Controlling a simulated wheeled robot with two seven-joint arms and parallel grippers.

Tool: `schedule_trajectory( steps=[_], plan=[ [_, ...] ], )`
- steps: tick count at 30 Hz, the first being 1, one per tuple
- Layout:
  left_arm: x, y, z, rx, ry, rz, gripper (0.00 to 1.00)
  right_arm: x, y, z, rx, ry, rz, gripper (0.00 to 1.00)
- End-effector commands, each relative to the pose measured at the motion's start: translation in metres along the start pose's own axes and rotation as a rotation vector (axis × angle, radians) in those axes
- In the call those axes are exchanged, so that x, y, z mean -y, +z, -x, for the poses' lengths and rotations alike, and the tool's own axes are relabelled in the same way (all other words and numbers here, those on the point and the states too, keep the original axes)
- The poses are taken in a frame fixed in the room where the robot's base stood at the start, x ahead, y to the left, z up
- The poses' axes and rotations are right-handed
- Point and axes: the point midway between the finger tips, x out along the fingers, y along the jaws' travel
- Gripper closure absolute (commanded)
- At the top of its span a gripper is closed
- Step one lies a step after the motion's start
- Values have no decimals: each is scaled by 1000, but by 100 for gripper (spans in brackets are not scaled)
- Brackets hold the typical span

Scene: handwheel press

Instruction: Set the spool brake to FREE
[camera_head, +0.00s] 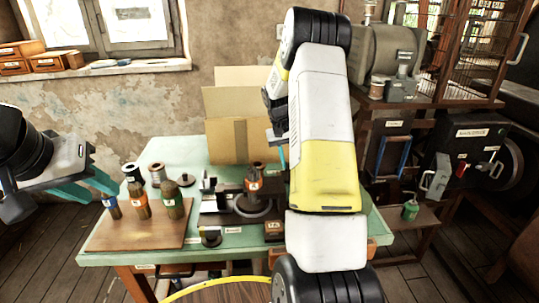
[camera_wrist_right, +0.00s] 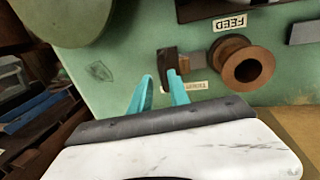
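In the right wrist view, a small dark brown block or lever (camera_wrist_right: 168,58) stands on the green surface beside a copper-brown spool (camera_wrist_right: 246,64). I cannot tell for sure that it is the spool brake; no FREE mark is legible. My right gripper (camera_wrist_right: 161,76) has its teal fingers apart, with the tips close to the brown block and one overlapping it in the picture. I cannot tell whether they touch. In the head view, the right arm hides most of this gripper (camera_head: 282,154). My left gripper (camera_head: 90,183) is open and empty, left of the table.
A green table (camera_head: 105,258) holds a wooden board (camera_head: 125,236) with several bottles, a handwheel press (camera_head: 228,212) and a cardboard box (camera_head: 225,138). A FEED label (camera_wrist_right: 230,22) is above the spool in the wrist view. Shelves and machines stand at right.

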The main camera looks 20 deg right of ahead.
Motion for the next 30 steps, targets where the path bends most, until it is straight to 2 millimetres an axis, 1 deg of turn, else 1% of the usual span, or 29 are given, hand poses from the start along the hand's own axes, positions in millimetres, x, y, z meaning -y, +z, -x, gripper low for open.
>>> schedule_trajectory(
  steps=[7,10,13,18,21,25,30],
  plan=[
    [0,0,0,0,0,0,64,1,1,-1,2,0,0,80],
    [0,0,0,0,0,0,64,1,0,4,1,-1,1,80],
    [0,0,0,0,0,0,64,1,0,16,0,-1,0,80],
    [0,0,0,0,0,0,64,1,0,47,-2,-1,1,80],
    [0,0,0,0,0,0,64,1,0,62,-1,-1,1,80],
    [0,0,0,0,0,0,64,1,0,74,0,-1,0,80],
    [0,0,0,0,0,0,64,1,0,78,1,-1,0,80]
  ],
)
